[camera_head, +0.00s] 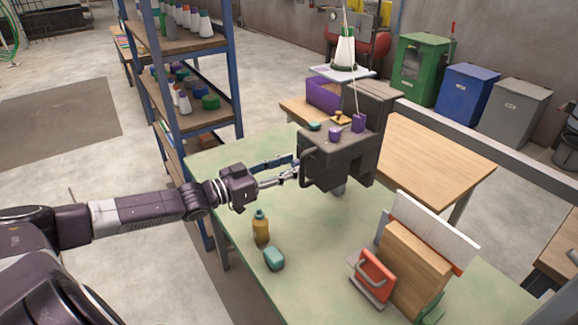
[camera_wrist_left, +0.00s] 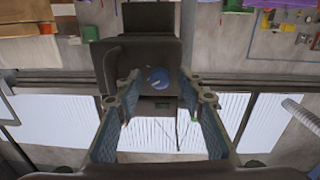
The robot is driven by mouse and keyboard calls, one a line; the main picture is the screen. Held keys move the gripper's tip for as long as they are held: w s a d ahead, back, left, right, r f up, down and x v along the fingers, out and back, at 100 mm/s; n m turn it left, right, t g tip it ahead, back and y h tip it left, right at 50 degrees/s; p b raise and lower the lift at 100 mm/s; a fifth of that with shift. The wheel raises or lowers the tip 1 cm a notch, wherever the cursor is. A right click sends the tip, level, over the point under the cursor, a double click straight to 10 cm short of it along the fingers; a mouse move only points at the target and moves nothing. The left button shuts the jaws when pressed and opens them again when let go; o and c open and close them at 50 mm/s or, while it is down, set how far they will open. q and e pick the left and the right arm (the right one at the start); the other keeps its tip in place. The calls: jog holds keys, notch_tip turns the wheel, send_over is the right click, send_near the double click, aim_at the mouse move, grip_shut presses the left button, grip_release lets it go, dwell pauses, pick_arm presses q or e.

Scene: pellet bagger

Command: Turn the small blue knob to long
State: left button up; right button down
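The small blue knob (camera_wrist_left: 158,78) shows in the left wrist view on the dark face of a grey machine. A light mark shows on it, but any labels are too small to read. The dark grey bagging machine (camera_head: 335,150) stands on the green table in the head view, where the knob is hidden. My left gripper (camera_head: 293,167) reaches in from the left to the machine's near side. Its two blue-padded fingers are open, one on either side of the knob in the wrist view. I cannot tell whether they touch anything. My right gripper is not in view.
A wooden block with a red handled piece (camera_head: 374,276) is at the front right. A blue-framed shelf (camera_head: 195,85) stands behind my left arm.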

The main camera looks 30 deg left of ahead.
pick_arm(q)
jog(key=shift+c, duration=0.6)
jog(key=c, duration=0.7)
grip_shut()
